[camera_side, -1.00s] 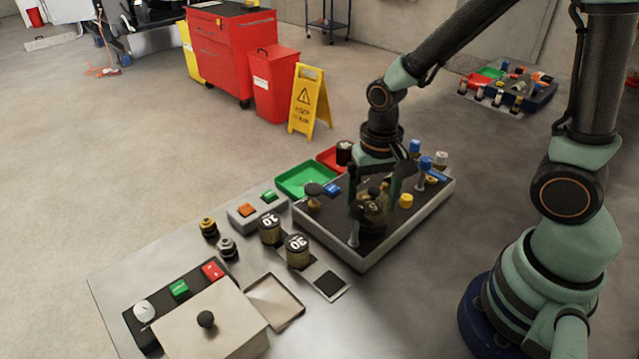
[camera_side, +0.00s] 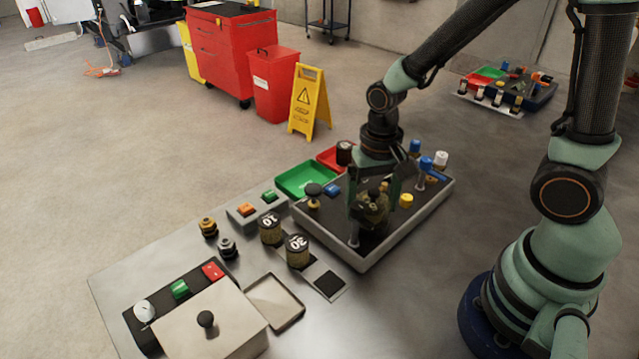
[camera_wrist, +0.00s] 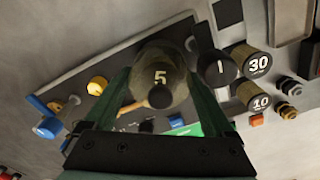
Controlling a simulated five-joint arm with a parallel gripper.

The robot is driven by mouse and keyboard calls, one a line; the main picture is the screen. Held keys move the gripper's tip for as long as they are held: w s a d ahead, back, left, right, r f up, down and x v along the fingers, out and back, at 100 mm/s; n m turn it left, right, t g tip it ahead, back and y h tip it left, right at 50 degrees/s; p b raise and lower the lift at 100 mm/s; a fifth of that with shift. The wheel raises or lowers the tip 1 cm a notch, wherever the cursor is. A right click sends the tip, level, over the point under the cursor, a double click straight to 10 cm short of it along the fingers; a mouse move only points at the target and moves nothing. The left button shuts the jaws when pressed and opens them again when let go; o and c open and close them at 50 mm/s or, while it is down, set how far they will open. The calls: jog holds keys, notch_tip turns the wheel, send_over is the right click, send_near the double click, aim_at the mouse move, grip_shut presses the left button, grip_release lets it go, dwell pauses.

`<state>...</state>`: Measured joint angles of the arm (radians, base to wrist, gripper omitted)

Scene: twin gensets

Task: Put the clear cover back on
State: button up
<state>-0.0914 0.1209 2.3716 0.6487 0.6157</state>
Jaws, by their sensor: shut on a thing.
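A pale box-shaped piece with a black knob (camera_side: 212,326), probably the cover, stands at the lower left in the side view. It looks opaque there, and I cannot tell whether it is clear. A dark control panel (camera_side: 186,281) with a white dial and green and red buttons lies against its far-left side. My gripper (camera_side: 372,207) is far from it, over the grey-rimmed tray (camera_side: 405,232). The cylinder's lower end is hidden.
Cylinders marked 30 (camera_side: 298,252) and 10 (camera_side: 270,229) stand left of the tray. A shallow empty frame (camera_side: 274,302) lies beside the knobbed box. Blue-topped posts (camera_side: 426,164), a yellow knob (camera_side: 406,201) and a green bin (camera_side: 305,181) surround my gripper.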

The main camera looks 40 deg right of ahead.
aim_at(374, 190)
dwell(0.4)
jog(key=o, duration=1.1)
jog(key=shift+r, duration=3.55)
grip_shut()
jog(key=shift+f, duration=0.25)
jog(key=shift+f, duration=0.3)
